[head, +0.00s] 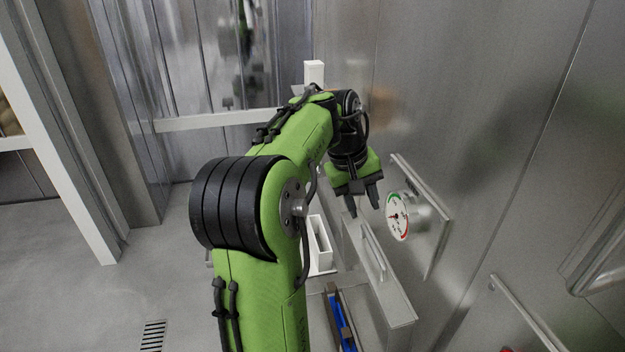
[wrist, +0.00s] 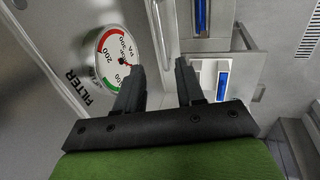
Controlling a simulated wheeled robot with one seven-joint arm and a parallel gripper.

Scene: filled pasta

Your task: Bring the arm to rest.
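My green and black arm reaches forward through the middle of the head view. My gripper (head: 362,203) hangs at its far end, fingers pointing down, in front of the metal wall and just left of a round gauge. The two black fingers stand apart with nothing between them. The wrist view shows the gripper (wrist: 160,82) open and empty too, with a gap between the fingertips.
The round gauge (head: 398,217) sits on a wall panel close to my gripper; it also shows in the wrist view (wrist: 116,58). A metal box with a handle (head: 374,250) and a blue item (head: 341,322) lie below. Open floor (head: 110,290) is at left.

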